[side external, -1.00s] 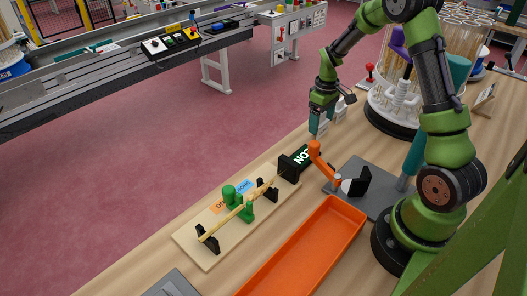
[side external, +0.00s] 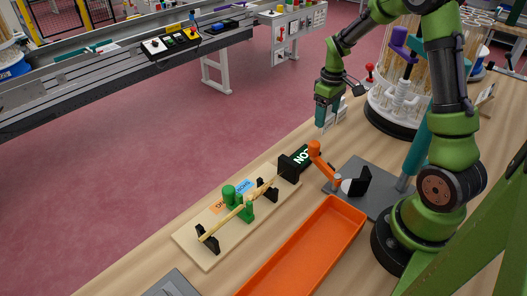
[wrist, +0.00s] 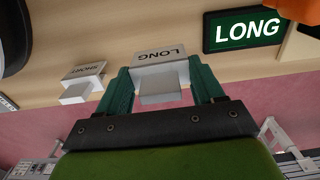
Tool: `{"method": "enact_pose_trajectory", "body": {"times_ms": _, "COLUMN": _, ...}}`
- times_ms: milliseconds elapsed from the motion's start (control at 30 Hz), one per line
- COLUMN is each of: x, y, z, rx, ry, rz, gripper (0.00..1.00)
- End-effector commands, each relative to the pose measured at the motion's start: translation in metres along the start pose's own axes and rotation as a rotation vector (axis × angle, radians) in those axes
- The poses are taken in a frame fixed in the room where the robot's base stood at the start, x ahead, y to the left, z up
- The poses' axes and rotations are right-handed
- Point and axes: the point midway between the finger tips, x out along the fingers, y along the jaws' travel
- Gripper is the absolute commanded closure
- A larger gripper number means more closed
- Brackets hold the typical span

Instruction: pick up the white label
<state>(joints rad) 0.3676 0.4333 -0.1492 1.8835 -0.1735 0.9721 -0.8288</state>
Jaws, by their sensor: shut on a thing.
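A white label (wrist: 160,54) printed LONG, with a pale block below its face, sits between the two teal fingers of my gripper (wrist: 160,80) in the wrist view. The fingers are shut on it from both sides. A second white label (wrist: 82,72), printed SHORT, stands to the left, apart from the fingers. In the side view my gripper (side external: 323,122) is above the far edge of the wooden table, and the held label is too small there to make out clearly.
An orange tray (side external: 335,208) and a wooden board (side external: 190,237) with a wheat ear on black stands lie nearer the camera. A round white stand (side external: 385,122) is to the right.

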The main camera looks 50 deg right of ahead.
Motion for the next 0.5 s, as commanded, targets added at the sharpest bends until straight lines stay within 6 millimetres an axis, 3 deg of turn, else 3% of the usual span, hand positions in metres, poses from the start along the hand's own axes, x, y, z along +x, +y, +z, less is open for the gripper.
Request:
{"method": "enact_pose_trajectory", "body": {"times_ms": 300, "x": -0.009, "y": -0.041, "z": 0.074, "rx": -0.001, "ry": 0.004, "rz": 0.001, "gripper": 0.66}}
{"method": "enact_pose_trajectory", "body": {"times_ms": 500, "x": -0.012, "y": -0.058, "z": 0.105, "rx": -0.001, "ry": 0.004, "rz": 0.002, "gripper": 0.66}}
